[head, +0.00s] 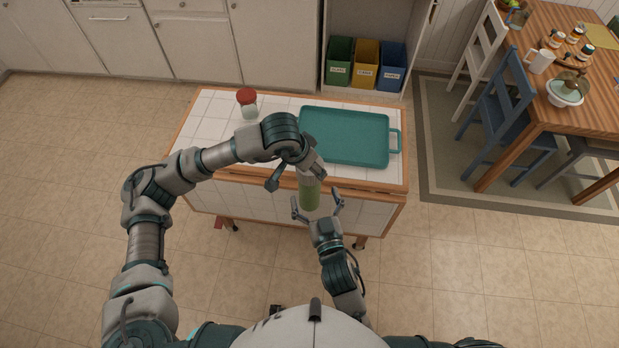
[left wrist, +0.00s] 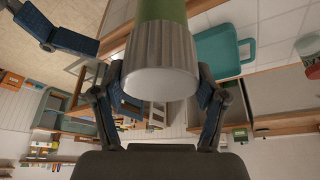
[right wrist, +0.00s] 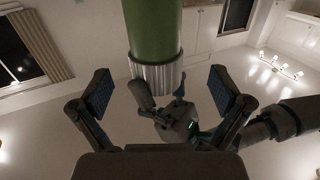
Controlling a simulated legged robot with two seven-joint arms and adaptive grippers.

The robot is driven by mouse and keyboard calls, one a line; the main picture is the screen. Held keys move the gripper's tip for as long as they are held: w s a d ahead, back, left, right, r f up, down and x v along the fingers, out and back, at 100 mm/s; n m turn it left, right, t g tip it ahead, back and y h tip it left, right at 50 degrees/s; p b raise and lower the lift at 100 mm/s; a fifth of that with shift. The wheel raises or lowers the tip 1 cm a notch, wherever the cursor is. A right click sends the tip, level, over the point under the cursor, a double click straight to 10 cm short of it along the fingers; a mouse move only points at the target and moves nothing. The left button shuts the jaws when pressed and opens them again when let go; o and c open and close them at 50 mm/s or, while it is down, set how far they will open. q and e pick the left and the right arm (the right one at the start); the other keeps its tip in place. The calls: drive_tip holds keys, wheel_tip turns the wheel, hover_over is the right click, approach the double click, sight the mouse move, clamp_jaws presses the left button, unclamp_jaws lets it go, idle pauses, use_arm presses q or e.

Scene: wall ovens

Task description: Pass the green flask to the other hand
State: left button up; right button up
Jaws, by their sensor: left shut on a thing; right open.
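The green flask (head: 310,194) hangs upright in front of the tiled cart, its grey ribbed end at the top. My left gripper (head: 308,170) is shut on that ribbed end, which fills the middle of the left wrist view (left wrist: 160,60) between its blue-padded fingers. My right gripper (head: 318,207) is open, its fingers spread on either side of the flask's lower green part. In the right wrist view the green body (right wrist: 153,28) passes between the open fingers (right wrist: 160,90), with a gap to each pad.
The tiled cart (head: 205,125) carries a teal tray (head: 345,135) and a red-lidded jar (head: 247,103) behind my arms. Coloured bins (head: 366,63) stand at the back.

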drive_tip(key=x, duration=0.7)
use_arm(q)
drive_tip(key=shift+d, duration=0.1)
use_arm(e)
drive_tip(key=c, duration=1.4)
use_arm(q)
drive_tip(key=o, duration=1.9)
use_arm(e)
drive_tip(key=shift+c, duration=0.2)
use_arm(q)
drive_tip(key=shift+r, duration=0.1)
